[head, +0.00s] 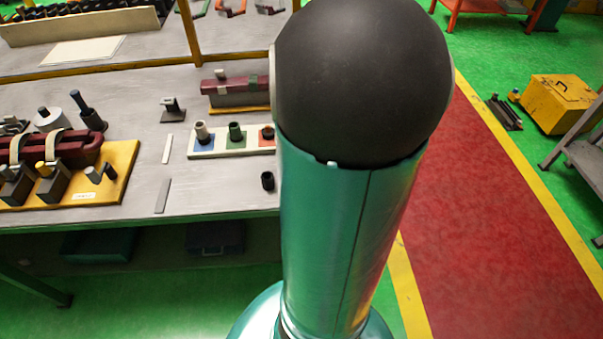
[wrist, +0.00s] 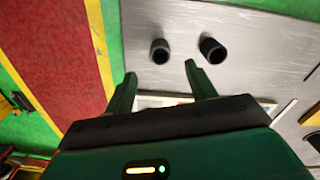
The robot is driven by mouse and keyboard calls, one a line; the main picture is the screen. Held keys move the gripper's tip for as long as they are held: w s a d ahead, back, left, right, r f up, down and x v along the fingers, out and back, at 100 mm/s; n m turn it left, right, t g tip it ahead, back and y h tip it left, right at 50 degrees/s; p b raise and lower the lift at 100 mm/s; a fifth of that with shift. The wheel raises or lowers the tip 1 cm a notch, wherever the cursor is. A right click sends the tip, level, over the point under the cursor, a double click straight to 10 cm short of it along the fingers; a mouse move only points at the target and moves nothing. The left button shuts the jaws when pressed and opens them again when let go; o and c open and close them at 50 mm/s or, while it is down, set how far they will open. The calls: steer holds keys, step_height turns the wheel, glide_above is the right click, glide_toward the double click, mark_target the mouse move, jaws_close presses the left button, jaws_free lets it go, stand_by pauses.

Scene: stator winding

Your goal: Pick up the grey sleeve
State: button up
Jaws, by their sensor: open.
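My gripper (wrist: 160,72) is open and empty in the wrist view, with its two green fingers apart over the bench. Two short, dark, hollow sleeves stand on the bench just beyond the fingertips: a left sleeve (wrist: 160,52) roughly in line with the gap, and a right sleeve (wrist: 213,49) past the right finger. Both look dark grey to black, so I cannot tell which is the grey one. In the head view one dark sleeve (head: 267,181) stands near the bench's front edge. My arm hides my gripper and the bench beyond it there.
A white strip (head: 220,148) with blue, green and red squares holds upright pieces, a pale one on the blue. A yellow fixture board (head: 120,172) lies at left. The bench (head: 225,195) is clear around the dark sleeve. Red floor (head: 480,215) lies at right.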

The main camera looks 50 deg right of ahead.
step_height(320, 180, down, 8)
steer(key=shift+f, duration=0.1)
steer(key=c, duration=1.1)
steer(key=shift+o, duration=0.2)
